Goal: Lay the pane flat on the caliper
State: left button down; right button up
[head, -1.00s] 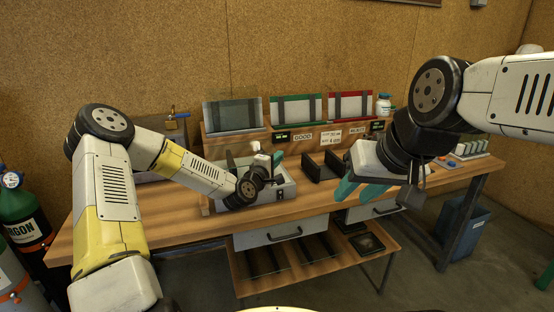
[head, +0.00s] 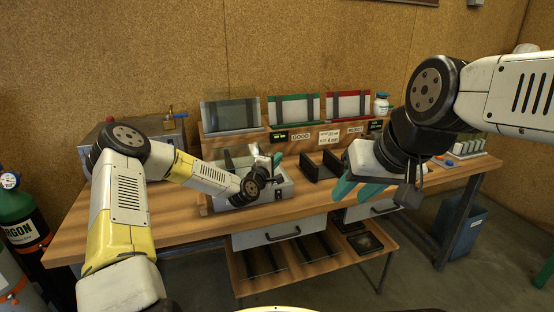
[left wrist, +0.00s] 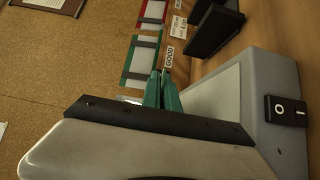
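My left gripper (head: 277,160) is over a grey box with a switch (head: 262,196), which may be the caliper; the box also shows in the left wrist view (left wrist: 225,98). Its teal fingers (left wrist: 161,88) are close together there. A pale sliver (left wrist: 130,99) shows beside them; I cannot tell whether it is a pane edge held between them. A greyish glass pane in a frame (head: 230,115) stands on the rack at the left. My right gripper (head: 356,190) is open and empty in front of the bench, with its teal fingers apart.
A green frame marked GOOD (head: 294,97) and a red frame marked REJECT (head: 348,93) stand behind. A black two-sided stand (head: 318,168) is right of the grey box. A white bottle (head: 381,104) stands at the back right. Bare bench (head: 165,228) lies at the left.

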pick_arm(q)
jog(key=c, duration=1.6)
grip_release()
jog(key=shift+f, duration=0.15)
